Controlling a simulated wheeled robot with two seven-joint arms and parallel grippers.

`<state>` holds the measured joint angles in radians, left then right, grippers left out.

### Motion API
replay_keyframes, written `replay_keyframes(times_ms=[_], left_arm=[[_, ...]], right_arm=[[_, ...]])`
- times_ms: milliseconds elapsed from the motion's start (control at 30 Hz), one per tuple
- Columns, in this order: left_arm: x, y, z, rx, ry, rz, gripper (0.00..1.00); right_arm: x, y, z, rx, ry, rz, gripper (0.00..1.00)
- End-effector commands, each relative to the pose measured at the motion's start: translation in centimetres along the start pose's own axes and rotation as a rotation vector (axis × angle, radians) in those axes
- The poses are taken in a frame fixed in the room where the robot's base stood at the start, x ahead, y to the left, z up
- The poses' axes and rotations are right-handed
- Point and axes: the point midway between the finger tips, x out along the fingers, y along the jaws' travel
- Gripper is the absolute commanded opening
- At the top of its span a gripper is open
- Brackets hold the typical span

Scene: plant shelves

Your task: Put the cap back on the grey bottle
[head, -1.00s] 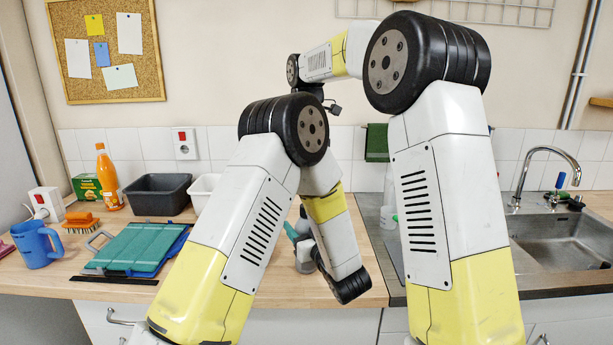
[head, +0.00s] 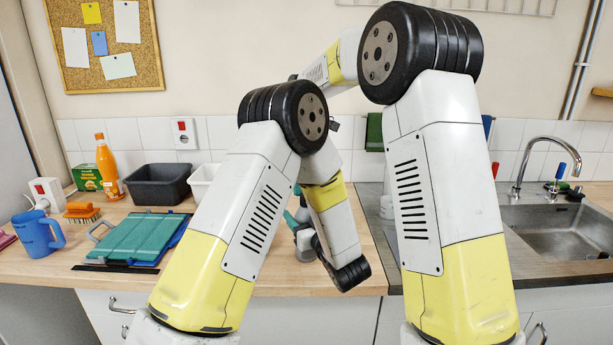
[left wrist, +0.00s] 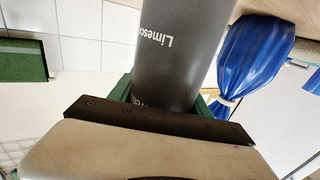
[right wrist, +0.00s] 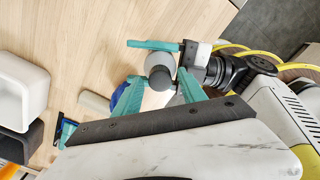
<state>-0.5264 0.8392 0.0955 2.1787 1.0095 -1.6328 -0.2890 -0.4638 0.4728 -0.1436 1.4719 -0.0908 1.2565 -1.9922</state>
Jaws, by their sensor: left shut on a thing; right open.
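The grey bottle (left wrist: 180,50) fills the middle of the left wrist view, with part of a white label reading "Limesc". My left gripper (left wrist: 165,98) is shut on it, with green fingers on both sides. In the head view the bottle (head: 304,242) shows small beside my left forearm. The right wrist view looks down on the bottle (right wrist: 158,62), with a darker grey round part in front. My right gripper (right wrist: 158,94) is open, its teal fingers on either side of that dark part. I cannot tell whether the dark part is the cap.
Left on the counter are a blue mug (head: 37,234), brush (head: 81,212), teal board (head: 135,241), orange bottle (head: 108,168) and black tub (head: 158,184). The sink (head: 570,235) is at right. A blue object (left wrist: 255,55) is beyond the bottle in the left wrist view.

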Motion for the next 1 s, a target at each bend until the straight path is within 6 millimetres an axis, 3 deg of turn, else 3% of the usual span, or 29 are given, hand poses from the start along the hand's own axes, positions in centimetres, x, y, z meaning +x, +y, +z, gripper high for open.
replay_keyframes(times_ms=[167,433,467,700,867,1000], left_arm=[[0.01,0.0,0.0,0.0,0.0,0.0,0.0],[0.01,0.0,0.0,0.0,0.0,0.0,0.0],[0.01,0.0,0.0,0.0,0.0,0.0,0.0],[0.01,0.0,0.0,0.0,0.0,0.0,0.0],[0.0,0.0,0.0,0.0,0.0,0.0,0.0],[0.0,0.0,0.0,0.0,0.0,0.0,0.0]], right_arm=[[1.16,0.0,-0.03,0.0,0.0,0.001,0.49],[1.26,0.02,-0.01,0.001,0.0,0.002,0.49],[1.26,0.02,-0.02,0.001,0.0,0.002,0.47],[1.25,0.02,-0.01,0.001,0.0,0.002,0.0],[1.24,0.02,-0.01,0.007,0.0,0.002,0.0],[1.24,0.01,0.0,0.133,0.0,0.002,0.0]])
